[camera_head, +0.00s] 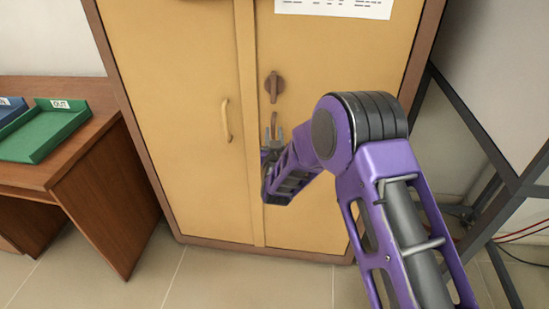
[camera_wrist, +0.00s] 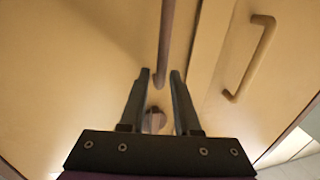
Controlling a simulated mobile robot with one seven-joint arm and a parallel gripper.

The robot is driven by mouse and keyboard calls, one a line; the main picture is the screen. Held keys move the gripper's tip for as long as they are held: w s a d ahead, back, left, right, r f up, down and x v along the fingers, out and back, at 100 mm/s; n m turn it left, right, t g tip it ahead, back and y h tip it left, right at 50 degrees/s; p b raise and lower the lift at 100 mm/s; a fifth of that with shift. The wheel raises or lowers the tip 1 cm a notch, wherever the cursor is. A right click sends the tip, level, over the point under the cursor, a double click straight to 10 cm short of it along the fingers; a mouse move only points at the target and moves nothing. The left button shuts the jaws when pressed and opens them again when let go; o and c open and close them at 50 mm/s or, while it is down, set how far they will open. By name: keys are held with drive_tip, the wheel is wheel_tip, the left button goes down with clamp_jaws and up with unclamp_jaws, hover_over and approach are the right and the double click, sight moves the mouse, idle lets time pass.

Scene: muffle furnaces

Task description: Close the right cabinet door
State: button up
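The tan cabinet's right door (camera_head: 330,60) carries a dark knob (camera_head: 274,87) and a vertical bar handle below it. In the head view this door looks flush or nearly flush with the left door (camera_head: 190,130); a small gap cannot be ruled out. My gripper (camera_head: 273,134) is at the right door's handle, its fingers pointing up at the door. In the wrist view my gripper (camera_wrist: 160,74) is open, with the handle (camera_wrist: 166,35) lined up between the fingertips and a gap on both sides. The knob (camera_wrist: 153,120) shows between the fingers. Contact cannot be told.
The left door's handle (camera_head: 226,120) is left of my gripper. A wooden desk (camera_head: 110,190) with a green tray (camera_head: 45,132) stands at left. A dark metal frame (camera_head: 475,125) stands close at right. The floor (camera_head: 215,275) before the cabinet is clear.

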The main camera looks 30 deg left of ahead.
drive_tip(key=v, duration=1.3)
drive_tip(key=shift+s, duration=0.25)
